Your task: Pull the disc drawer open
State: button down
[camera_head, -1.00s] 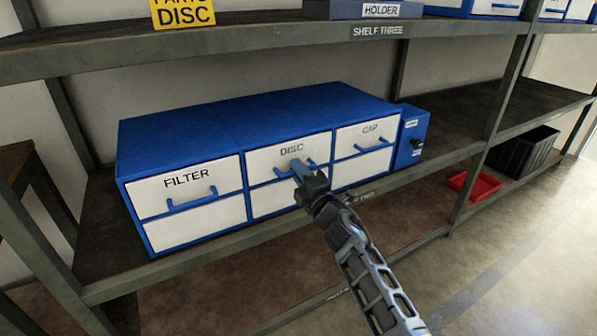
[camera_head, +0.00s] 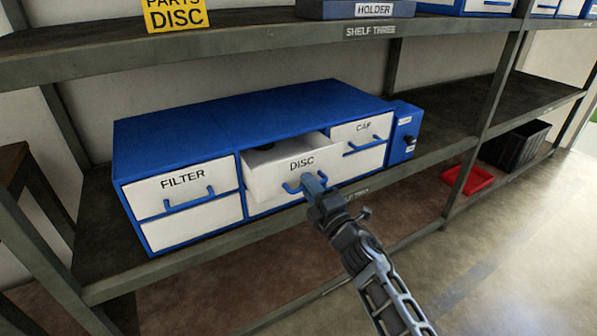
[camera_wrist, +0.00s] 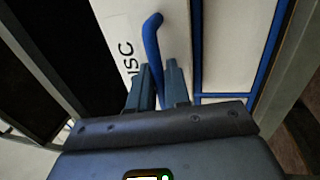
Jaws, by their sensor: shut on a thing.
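The disc drawer (camera_head: 270,172) is white with the label DISC and a blue handle (camera_head: 291,188). It stands part way out of the blue cabinet (camera_head: 240,112), and a dark round thing (camera_head: 264,145) shows inside it near the back. My gripper (camera_head: 313,184) is shut on the right part of the handle. In the wrist view, the blue handle (camera_wrist: 152,40) runs down between the two fingers (camera_wrist: 158,82) of my gripper. The fingertips partly hide the handle there.
The filter drawer (camera_head: 180,190) and the cap drawer (camera_head: 358,135) on either side are closed. A small blue box (camera_head: 404,130) stands right of the cabinet. A shelf post (camera_head: 487,120), a red tray (camera_head: 467,180) and a black crate (camera_head: 514,145) are further right.

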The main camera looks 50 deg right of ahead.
jog(key=r+v, duration=0.1)
jog(key=v, duration=0.7)
jog(key=shift+s+r, duration=0.25)
jog(key=c, duration=1.3)
grip_release()
jog(key=shift+b+v, duration=0.6)
jog(key=shift+v, duration=3.35)
jog(key=shift+w, duration=0.1)
jog(key=shift+a, duration=0.1)
